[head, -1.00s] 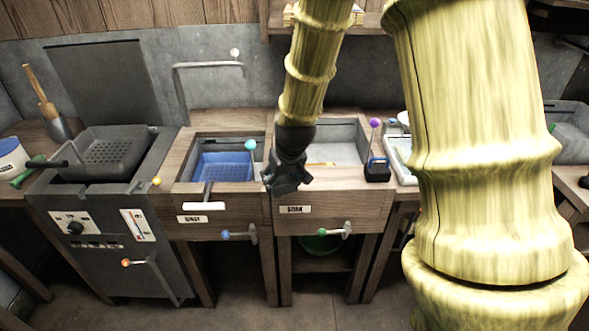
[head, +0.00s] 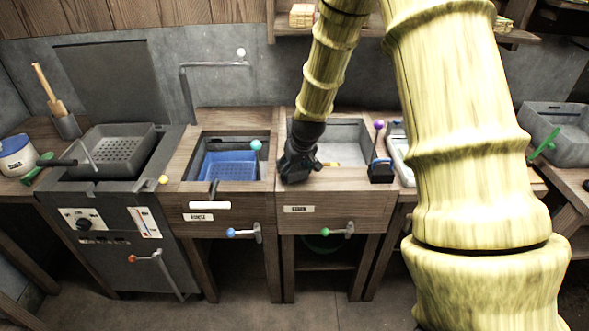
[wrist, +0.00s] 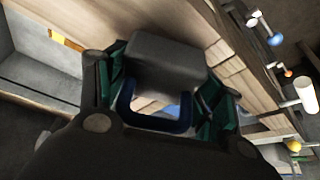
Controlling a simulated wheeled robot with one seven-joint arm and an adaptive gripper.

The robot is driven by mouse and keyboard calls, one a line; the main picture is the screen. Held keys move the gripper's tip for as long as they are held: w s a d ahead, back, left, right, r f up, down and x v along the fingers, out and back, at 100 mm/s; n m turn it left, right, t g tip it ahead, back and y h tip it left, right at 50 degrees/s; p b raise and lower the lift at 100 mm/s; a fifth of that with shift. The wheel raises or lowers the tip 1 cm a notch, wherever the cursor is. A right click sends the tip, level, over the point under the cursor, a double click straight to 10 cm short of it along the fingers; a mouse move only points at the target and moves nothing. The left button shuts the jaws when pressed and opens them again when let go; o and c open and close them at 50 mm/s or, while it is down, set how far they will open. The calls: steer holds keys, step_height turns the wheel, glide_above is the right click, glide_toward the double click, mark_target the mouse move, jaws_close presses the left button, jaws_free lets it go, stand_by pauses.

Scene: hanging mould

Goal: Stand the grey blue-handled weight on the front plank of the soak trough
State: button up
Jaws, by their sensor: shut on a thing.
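In the wrist view, the grey weight (wrist: 155,64) is a block with a dark blue loop handle (wrist: 150,122). My gripper (wrist: 160,110) is shut on it, with green pads on both sides of the handle. In the head view, my gripper (head: 297,168) is at the front left of the soak trough (head: 352,190), over or close to its wooden front plank. The weight cannot be made out clearly there. I cannot tell whether it touches the plank.
A dark block with a blue handle (head: 381,171) stands at the soak trough's front right corner. The rinse trough with a blue basket (head: 228,169) adjoins on the left. A blue-ended tap (head: 243,233) and a green-ended tap (head: 338,230) stick out in front.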

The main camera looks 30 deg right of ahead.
steer(key=shift+f, duration=0.45)
steer(key=o, duration=1.4)
